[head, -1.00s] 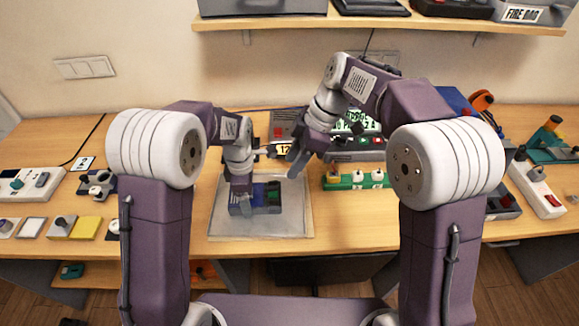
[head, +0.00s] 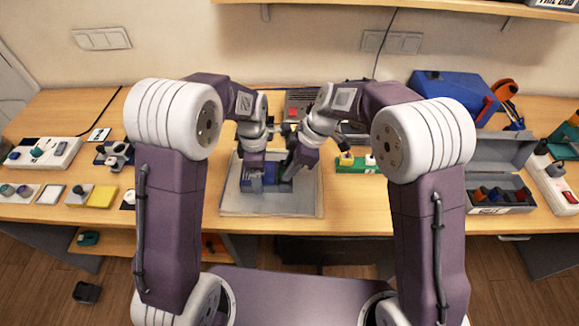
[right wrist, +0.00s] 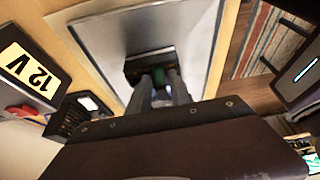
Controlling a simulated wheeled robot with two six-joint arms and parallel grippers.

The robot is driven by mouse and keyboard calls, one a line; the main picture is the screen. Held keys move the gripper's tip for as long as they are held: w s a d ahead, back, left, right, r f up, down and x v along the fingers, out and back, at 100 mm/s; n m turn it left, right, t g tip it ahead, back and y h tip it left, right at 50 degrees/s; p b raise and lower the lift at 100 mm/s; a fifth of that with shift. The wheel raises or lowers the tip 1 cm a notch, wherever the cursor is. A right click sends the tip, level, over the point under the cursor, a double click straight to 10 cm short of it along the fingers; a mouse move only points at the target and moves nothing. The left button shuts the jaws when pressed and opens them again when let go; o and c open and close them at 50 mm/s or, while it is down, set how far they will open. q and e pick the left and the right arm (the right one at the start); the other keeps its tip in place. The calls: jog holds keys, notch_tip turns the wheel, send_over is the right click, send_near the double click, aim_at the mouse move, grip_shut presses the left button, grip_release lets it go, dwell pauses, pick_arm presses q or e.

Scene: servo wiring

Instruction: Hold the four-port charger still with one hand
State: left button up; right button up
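A dark box with a blue part (head: 262,180), which I take for the four-port charger, lies on the grey mat (head: 240,207). My left gripper (head: 252,178) is down at its left side; whether the fingers are closed on it is hidden. My right gripper (head: 291,172) is low at its right side. In the right wrist view the dark box (right wrist: 135,70) lies beyond the right gripper's fingertips (right wrist: 160,78). The fingers are apart, with something green visible between them. Whether they touch the box is unclear.
A green strip with sockets (head: 352,165) lies right of the mat. An open grey case (head: 484,209) with coloured parts and a blue box (head: 440,92) stand farther right. The mat's front is bare.

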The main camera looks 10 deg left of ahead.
aim_at(285, 166)
grip_shut()
jog(key=shift+r, duration=1.6)
pick_arm(q)
jog(key=shift+s, duration=0.1)
pick_arm(e)
jog(key=shift+w+r, duration=0.15)
jog(key=shift+r, duration=1.85)
